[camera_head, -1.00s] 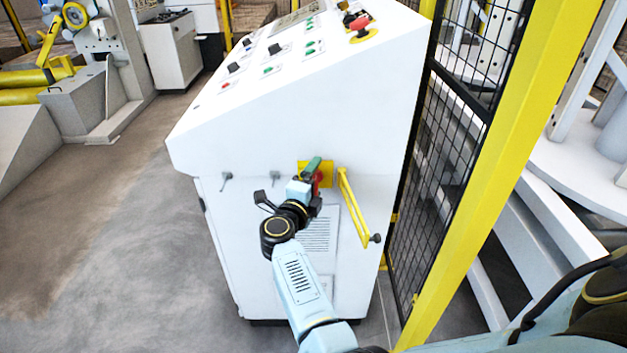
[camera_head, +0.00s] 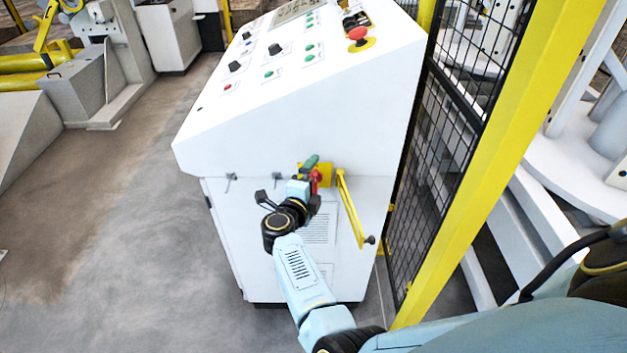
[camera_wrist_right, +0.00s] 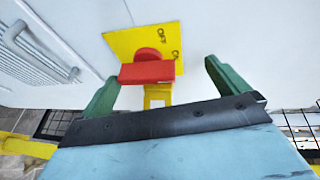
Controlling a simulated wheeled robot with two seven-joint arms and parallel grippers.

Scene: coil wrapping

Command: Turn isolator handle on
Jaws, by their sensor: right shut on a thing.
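The red isolator handle (camera_wrist_right: 147,72) sits on a yellow plate (camera_wrist_right: 140,42) with dark lettering on the front of the white control cabinet. In the head view the handle (camera_head: 316,177) is partly hidden by my wrist. The left finger is close against the bar's end; a gap shows beside the right finger in this view. The handle's bar lies nearly crosswise between the fingers. My left gripper is not in view.
The white cabinet (camera_head: 260,135) has a sloped button panel and a red emergency button (camera_head: 358,33). A yellow bar handle (camera_head: 350,208) is just right of the isolator. A mesh fence (camera_head: 440,150) with a yellow post (camera_head: 500,160) stands right. Floor at left is clear.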

